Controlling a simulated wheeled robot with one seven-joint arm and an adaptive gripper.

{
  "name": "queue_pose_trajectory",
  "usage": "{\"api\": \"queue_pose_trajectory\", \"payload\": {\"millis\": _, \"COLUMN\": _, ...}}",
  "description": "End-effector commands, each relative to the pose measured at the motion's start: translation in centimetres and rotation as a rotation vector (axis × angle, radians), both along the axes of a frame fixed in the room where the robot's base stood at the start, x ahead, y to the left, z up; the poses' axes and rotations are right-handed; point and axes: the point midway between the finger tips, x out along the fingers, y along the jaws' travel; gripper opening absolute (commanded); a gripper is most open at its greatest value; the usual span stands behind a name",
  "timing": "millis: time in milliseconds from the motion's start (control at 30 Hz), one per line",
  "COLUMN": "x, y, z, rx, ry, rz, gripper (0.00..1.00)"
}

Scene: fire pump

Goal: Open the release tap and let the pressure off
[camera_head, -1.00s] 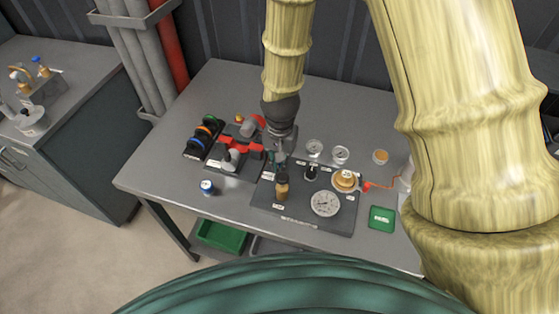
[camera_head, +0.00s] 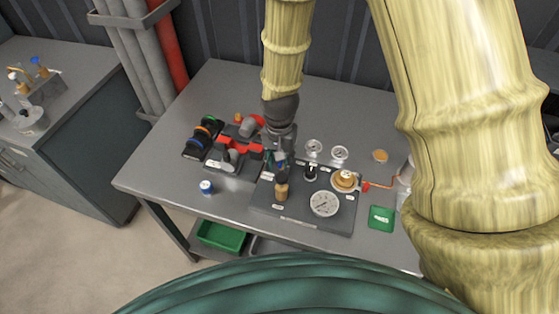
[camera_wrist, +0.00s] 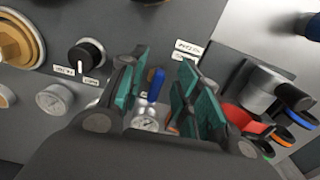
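My gripper (camera_wrist: 160,85) points down over the dark panel (camera_wrist: 215,20) on the bench; in the head view it hangs above the panel's back left part (camera_head: 277,158). Its two green-padded fingers are open. A small tap with a blue lever (camera_wrist: 155,84) shows between the fingers in the wrist view. A gap shows on both sides of the lever, and I cannot tell how far down it lies. The label beside it is too small to read.
A black knob (camera_wrist: 86,56) and a brass-coloured round fitting (camera_head: 345,180) are on the panel. A red and grey pump part (camera_head: 240,150) and black rings with coloured bands (camera_head: 203,137) stand at the left.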

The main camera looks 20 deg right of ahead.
Motion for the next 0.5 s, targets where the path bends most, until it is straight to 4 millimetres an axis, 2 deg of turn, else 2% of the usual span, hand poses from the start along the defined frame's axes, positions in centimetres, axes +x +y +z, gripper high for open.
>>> {"api": "queue_pose_trajectory", "payload": {"millis": 500, "x": 0.1, "y": 0.0, "z": 6.6, "rx": 0.001, "ry": -0.003, "rz": -0.001, "gripper": 0.33}}
